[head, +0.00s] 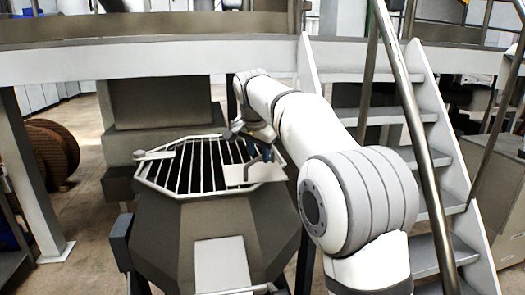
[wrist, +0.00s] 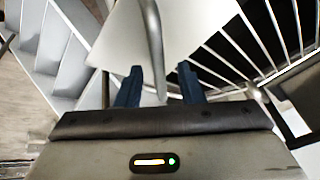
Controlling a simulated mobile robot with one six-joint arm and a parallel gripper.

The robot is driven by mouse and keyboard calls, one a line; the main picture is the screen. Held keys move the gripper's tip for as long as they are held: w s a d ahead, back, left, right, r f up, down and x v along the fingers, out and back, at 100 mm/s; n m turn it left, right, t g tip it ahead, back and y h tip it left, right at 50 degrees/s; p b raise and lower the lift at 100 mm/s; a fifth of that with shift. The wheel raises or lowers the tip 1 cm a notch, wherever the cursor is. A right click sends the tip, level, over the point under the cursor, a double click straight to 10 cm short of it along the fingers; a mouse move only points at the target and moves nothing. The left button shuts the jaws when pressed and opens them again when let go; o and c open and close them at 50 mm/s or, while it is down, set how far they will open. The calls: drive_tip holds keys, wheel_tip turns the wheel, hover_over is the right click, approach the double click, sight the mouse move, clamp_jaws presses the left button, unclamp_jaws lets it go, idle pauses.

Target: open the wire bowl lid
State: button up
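The wire bowl lid (head: 158,186) is a pale octagonal frame with dark gaps between its bars. It lies flat over the grey bowl (head: 170,232). A pale flat plate (head: 238,174) is at the lid's right side; it also shows in the wrist view (wrist: 112,45). My gripper (head: 262,152) is above this plate. In the wrist view, my gripper's blue fingers (wrist: 161,82) are apart. A rounded metal handle bar (wrist: 154,42) runs down between them, with a visible gap on each side. The lid's bars (wrist: 232,52) fan out to the right.
Metal stairs (head: 436,160) with a handrail (head: 412,120) stand close to the right of my arm. A pale platform beam (head: 150,62) crosses behind the bowl. A wooden cable reel (head: 52,150) stands at the left. Floor shows left of the bowl.

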clamp_jaws()
idle(0.4)
drive_tip(key=shift+d, duration=0.1)
